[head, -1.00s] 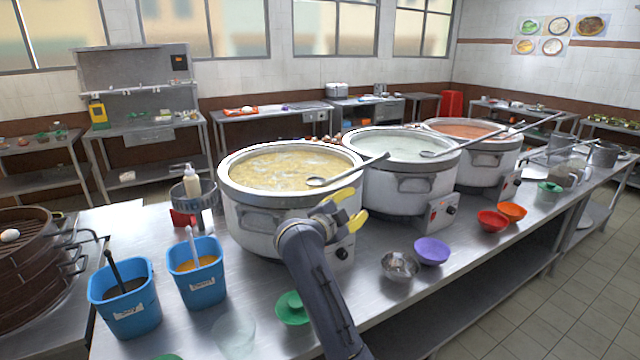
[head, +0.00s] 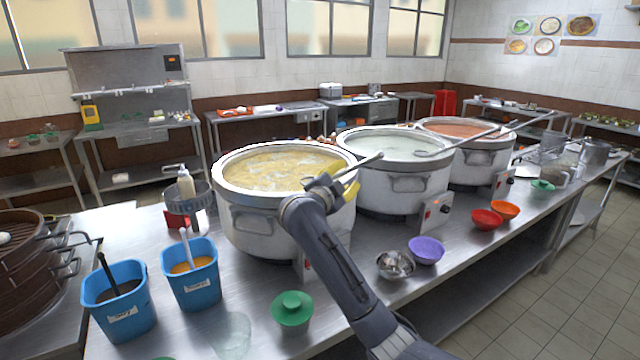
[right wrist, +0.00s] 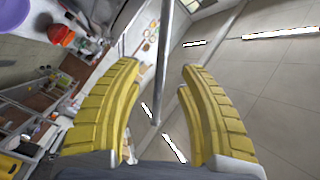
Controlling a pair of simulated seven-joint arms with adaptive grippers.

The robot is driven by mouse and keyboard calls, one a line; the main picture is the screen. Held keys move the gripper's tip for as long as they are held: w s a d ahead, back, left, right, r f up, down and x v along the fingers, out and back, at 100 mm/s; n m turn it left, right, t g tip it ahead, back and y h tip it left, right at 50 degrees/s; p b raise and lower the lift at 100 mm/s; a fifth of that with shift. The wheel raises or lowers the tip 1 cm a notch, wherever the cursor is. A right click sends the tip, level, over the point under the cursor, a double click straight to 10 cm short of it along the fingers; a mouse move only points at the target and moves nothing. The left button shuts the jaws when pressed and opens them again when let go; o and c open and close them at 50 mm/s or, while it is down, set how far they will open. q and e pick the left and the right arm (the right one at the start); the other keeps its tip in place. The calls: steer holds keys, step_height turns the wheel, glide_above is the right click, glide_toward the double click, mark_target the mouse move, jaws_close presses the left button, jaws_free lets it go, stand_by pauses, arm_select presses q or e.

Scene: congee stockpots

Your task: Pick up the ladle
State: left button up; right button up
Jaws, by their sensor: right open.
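The metal ladle (head: 366,161) rests at the nearest stockpot (head: 235,207), which holds yellowish congee. Its handle sticks out over the pot's right rim; its bowl is hidden behind my right gripper (head: 345,187). In the right wrist view the handle (right wrist: 161,65) runs lengthwise between the two yellow fingers of the open right gripper (right wrist: 158,105), with gaps on both sides. My left gripper is out of view.
Two more stockpots, one of pale congee (head: 386,185) and one of reddish congee (head: 475,160), stand along the counter with their own ladles.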

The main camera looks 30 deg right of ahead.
mark_target(351, 169)
steer(key=shift+x, duration=3.2)
steer(key=shift+w+r, duration=0.1)
jaws_close()
